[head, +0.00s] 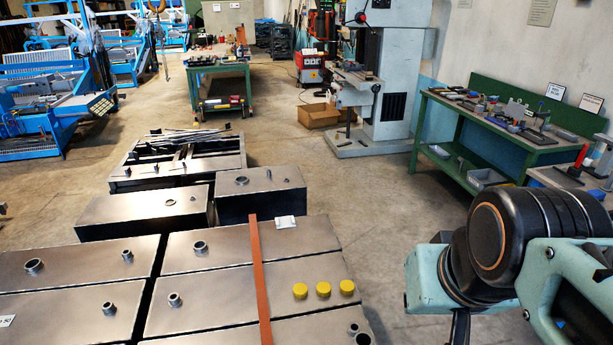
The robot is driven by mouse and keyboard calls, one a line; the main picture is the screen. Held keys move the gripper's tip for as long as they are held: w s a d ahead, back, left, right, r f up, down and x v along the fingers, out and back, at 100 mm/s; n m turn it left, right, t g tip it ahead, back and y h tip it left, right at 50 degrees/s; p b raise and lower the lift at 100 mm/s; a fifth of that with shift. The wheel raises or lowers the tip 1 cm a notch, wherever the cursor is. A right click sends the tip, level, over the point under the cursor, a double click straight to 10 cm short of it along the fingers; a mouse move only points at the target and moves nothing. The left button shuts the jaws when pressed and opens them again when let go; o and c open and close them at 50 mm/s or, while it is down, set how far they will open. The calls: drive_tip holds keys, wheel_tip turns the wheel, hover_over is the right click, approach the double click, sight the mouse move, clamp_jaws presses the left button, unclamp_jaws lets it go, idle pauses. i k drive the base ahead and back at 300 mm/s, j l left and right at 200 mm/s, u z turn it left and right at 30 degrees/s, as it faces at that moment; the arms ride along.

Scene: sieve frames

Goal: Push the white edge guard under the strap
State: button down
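An orange-red strap (259,275) runs front to back over the grey metal boxes. A small white piece (286,222), which looks like the edge guard, lies at the back edge of the rear box top, just right of the strap. It appears apart from the strap, with a narrow gap of bare metal between. Faint marks show on it; its exact shape is too small to tell. My arm comes in at the lower right, well right of the boxes. Its gripper fingers do not show in the picture.
Several yellow caps (323,289) stand on the box top right of the strap. Short pipe stubs (200,247) rise from the box tops left of it. Lower boxes (260,192) stand behind. Open floor (385,215) lies between the boxes and the green workbench (455,124).

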sight(289, 221)
drive_tip(key=l+z, duration=0.1)
drive_tip(key=z, duration=0.75)
drive_tip(key=i+l+z, duration=0.1)
drive_tip(key=l, duration=0.3)
drive_tip(key=i+l+z, duration=0.1)
drive_tip(key=l, duration=0.25)
drive_tip(key=i+l+z, duration=0.1)
drive_tip(key=l, duration=0.3)
drive_tip(key=i+l, duration=0.35)
drive_tip(key=i+l+u, duration=0.15)
drive_tip(key=i, duration=0.3)
drive_tip(key=i+l+u, duration=0.2)
drive_tip(key=i+l, duration=0.2)
drive_tip(key=i+u, duration=1.35)
drive_tip(key=i, duration=0.65)
drive_tip(key=i+u, duration=0.3)
drive_tip(key=i, duration=0.25)
drive_tip(key=i+l+u, duration=0.25)
drive_tip(key=i, duration=0.25)
